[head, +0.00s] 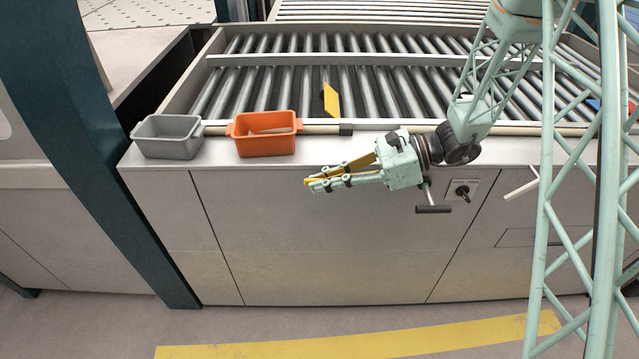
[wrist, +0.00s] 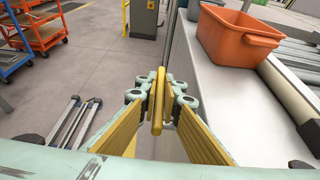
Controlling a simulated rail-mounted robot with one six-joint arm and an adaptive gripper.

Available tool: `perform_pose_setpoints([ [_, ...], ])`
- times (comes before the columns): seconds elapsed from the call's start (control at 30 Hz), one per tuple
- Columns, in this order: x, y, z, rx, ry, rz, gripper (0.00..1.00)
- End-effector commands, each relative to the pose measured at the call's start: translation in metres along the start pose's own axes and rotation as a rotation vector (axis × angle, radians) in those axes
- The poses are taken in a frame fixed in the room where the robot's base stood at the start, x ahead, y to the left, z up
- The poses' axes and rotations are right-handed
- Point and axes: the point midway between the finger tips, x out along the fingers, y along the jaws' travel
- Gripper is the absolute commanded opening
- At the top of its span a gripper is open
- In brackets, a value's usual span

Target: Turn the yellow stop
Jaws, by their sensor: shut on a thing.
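A yellow plate (head: 331,100) stands tilted among the rollers, behind the orange bin, with a dark patch at its left edge; I take it for the yellow stop. My gripper (head: 308,184) is in front of the cabinet, below the worktop edge, lower in the picture than the plate and apart from it. Its fingers point left. In the wrist view my gripper (wrist: 159,95) is shut on a slim yellow bar (wrist: 158,105) between its yellow-padded fingers.
An orange bin (head: 265,146) and a grey bin (head: 167,149) stand on the worktop's front edge. A dark knob (head: 462,191) sits on the cabinet front. A teal post (head: 100,150) rises at left. The floor in front is clear.

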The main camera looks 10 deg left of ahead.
Motion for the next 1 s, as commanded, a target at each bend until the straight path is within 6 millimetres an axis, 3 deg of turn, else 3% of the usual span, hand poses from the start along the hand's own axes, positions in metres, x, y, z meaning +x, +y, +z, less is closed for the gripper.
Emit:
perform_pose_setpoints([
  [0.33, -0.0002, 0.0, 0.0, 0.0, -0.001, 0.0, 0.0],
  [0.37, -0.0002, 0.0, 0.0, 0.0, -0.001, 0.0, 0.08],
  [0.5, -0.0002, -0.0001, 0.0, 0.0, -0.001, 0.0, 0.2],
  [1.0, -0.0048, -0.0004, -0.0001, 0.001, -0.001, -0.001, 0.2],
])
